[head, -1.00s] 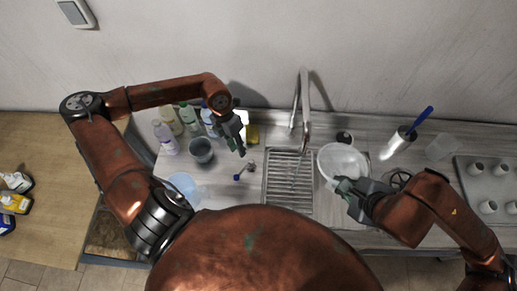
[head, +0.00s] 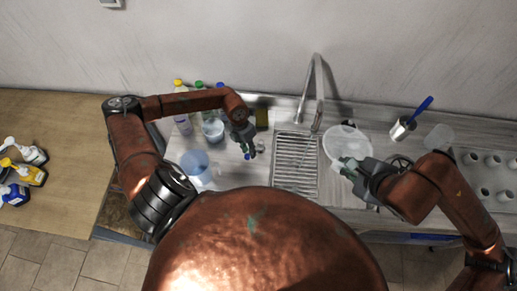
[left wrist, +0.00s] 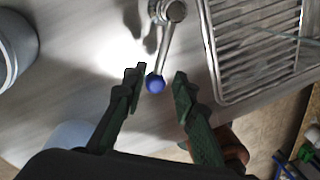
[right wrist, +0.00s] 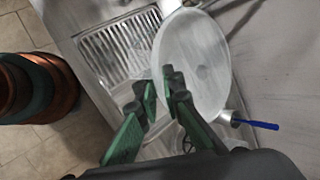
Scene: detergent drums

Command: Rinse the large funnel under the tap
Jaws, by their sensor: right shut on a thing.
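The large funnel (head: 346,143), white and translucent, is just right of the sink (head: 297,168) in the head view. My right gripper (head: 346,168) is shut on its near edge. The right wrist view shows the wide funnel (right wrist: 195,65) overlapping the sink's right side. The tall metal tap (head: 316,85) stands behind the sink, its spout left of the funnel. I cannot make out water. A metal lever (left wrist: 165,45) with a blue knob (left wrist: 155,83) lies left of the sink. My left gripper (left wrist: 158,82) is open, its fingers on either side of the knob, with gaps visible.
Several bottles (head: 183,125), a cup (head: 213,130) and a bluish jug (head: 197,167) stand left of the sink. A metal holder with a blue-handled brush (head: 423,104), a clear container (head: 439,137) and a tray of small cups (head: 486,180) are at the right.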

